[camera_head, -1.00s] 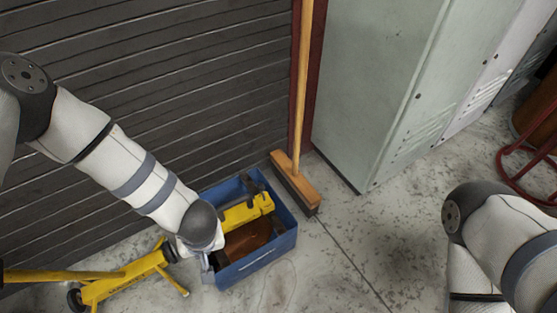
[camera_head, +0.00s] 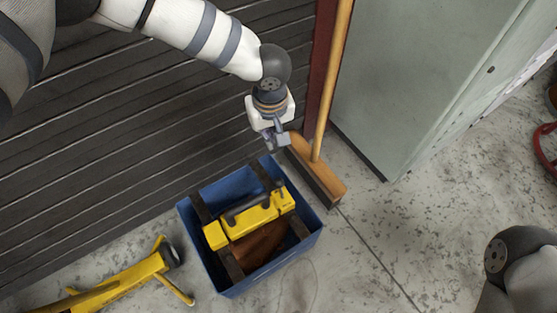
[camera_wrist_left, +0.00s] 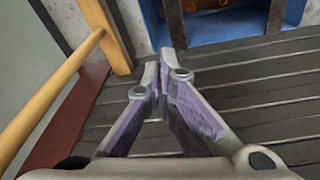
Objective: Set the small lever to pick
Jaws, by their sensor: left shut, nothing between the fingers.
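A yellow device (camera_head: 240,227) with a dark bar on its top sits in the blue crate (camera_head: 225,284) on the floor. I cannot make out a small lever or any marking on it. My left gripper (camera_head: 275,146) is beyond the crate's far right corner, near the broom, apart from the yellow device. In the left wrist view its two fingers (camera_wrist_left: 158,72) meet at the tips with nothing between them. Part of the crate (camera_wrist_left: 208,34) shows at the top there. My right arm shows at the lower right of the head view, but its gripper is out of view.
A broom (camera_head: 320,170) with a wooden handle leans beside the crate, close to my left gripper. A pale green locker (camera_head: 420,80) stands to the right. A yellow jack (camera_head: 125,280) lies left of the crate. Concrete floor (camera_head: 390,240) is clear at the right.

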